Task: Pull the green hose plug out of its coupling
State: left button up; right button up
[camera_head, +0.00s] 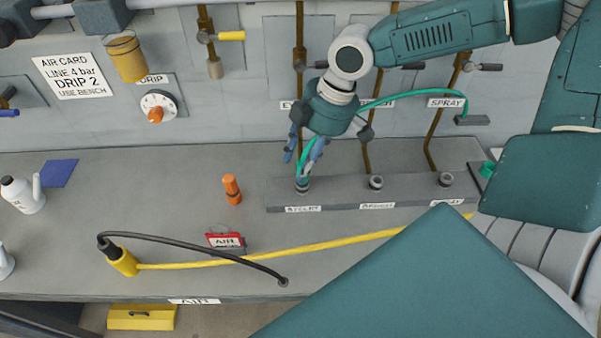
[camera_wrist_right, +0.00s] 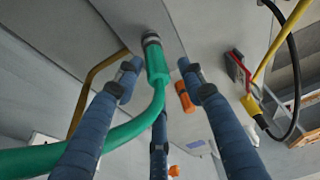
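The green plug (camera_head: 304,164) stands in the left coupling (camera_head: 302,186) of the grey bench block, above the left label. In the right wrist view the plug (camera_wrist_right: 155,62) meets the grey metal coupling ring (camera_wrist_right: 151,39). Its green hose (camera_head: 425,95) runs behind my right gripper to a dark block at the SPRAY label. My right gripper (camera_head: 303,158) points down over the plug. In the wrist view its blue fingers (camera_wrist_right: 160,78) are spread on both sides of the plug, with gaps visible. A third finger is below. My left gripper is not in view.
Two empty-looking couplings (camera_head: 376,182) sit along the grey block (camera_head: 340,196) to the right. A yellow hose (camera_head: 330,244) and a red AIR card (camera_head: 225,240) lie in front. Wall pipes and valves stand behind.

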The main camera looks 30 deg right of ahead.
grip_shut()
jog(key=shift+r+p, duration=0.7)
jog(key=shift+r, duration=0.05)
dwell(0.5)
jog(key=shift+r+p, duration=2.55)
jog(key=shift+r, duration=0.3)
